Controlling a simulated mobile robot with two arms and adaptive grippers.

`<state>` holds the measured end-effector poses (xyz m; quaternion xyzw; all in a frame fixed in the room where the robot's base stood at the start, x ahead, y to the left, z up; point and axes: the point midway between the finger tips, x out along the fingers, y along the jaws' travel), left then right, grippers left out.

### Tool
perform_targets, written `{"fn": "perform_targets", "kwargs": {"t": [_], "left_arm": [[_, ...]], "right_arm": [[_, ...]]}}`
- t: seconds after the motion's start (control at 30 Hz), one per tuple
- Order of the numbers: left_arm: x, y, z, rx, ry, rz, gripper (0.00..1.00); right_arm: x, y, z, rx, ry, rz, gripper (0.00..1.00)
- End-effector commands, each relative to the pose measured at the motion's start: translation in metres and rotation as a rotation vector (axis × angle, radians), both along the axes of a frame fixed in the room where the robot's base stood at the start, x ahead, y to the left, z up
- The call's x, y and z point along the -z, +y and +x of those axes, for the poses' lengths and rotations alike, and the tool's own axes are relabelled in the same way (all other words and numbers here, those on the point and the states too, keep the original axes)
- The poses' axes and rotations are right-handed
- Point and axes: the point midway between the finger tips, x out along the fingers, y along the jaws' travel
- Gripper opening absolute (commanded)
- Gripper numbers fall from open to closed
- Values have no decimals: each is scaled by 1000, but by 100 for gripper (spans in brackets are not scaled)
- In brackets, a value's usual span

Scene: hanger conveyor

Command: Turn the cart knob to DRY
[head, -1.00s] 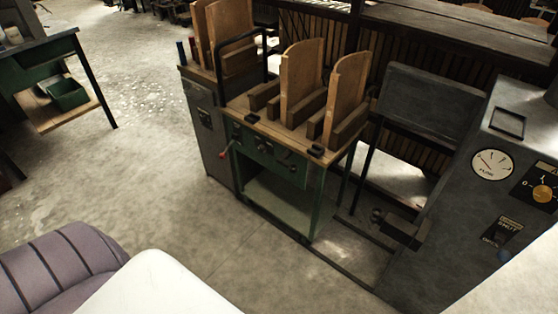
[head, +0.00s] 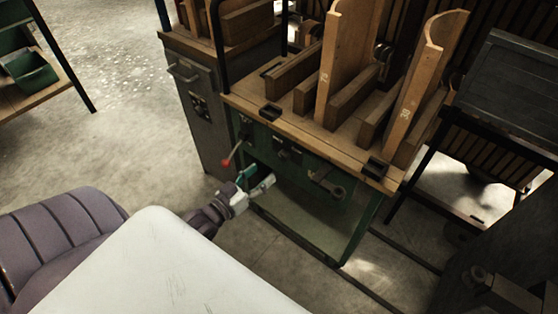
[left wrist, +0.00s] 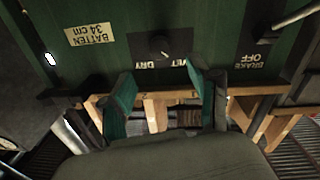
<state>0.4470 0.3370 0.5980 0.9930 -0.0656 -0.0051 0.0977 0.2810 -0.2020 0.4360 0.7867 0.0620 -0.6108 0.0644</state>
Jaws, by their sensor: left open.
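The knob (left wrist: 160,45) is a small dark dial on the green cart's front panel, on a dark plate lettered DRY and WET, which appears upside down in the left wrist view. Its pointer looks nearer WET, but is too small to be sure. In the head view the knob plate (head: 287,151) is the dark middle patch on the cart front. My left gripper (head: 256,184) is open and empty, in front of and below the panel. Its teal fingers (left wrist: 167,92) stand apart either side of the knob's line, not visibly touching it. My right gripper is not in view.
A red-tipped lever (head: 227,161) sticks out left of the knob, and a dark crank (head: 328,184) sits to its right. The wooden cart top (head: 300,130) carries upright boards. A grey cabinet (head: 203,110) stands left. The floor in front is clear.

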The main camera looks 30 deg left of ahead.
Motion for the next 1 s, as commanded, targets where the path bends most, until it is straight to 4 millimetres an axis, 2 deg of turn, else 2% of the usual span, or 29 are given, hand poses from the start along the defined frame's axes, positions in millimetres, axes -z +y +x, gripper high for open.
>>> {"fn": "perform_targets", "kwargs": {"t": [0.03, 0.2, 0.4, 0.6, 0.8, 0.83, 1.0], "left_arm": [[1, -2, 13, 0, -5, -1, 61], [1, -6, 47, -1, -3, 0, 61], [1, -9, 72, -1, -1, -1, 61], [1, -11, 80, -1, 2, 0, 61], [1, -11, 80, -1, 2, 0, 61], [1, -11, 80, -1, 2, 0, 60], [1, -11, 80, -1, 2, 0, 31]], "right_arm": [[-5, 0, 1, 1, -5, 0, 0], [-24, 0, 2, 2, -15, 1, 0], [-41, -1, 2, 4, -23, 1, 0], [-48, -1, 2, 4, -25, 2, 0], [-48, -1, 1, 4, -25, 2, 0], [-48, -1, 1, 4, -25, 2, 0], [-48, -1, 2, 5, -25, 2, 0]]}}
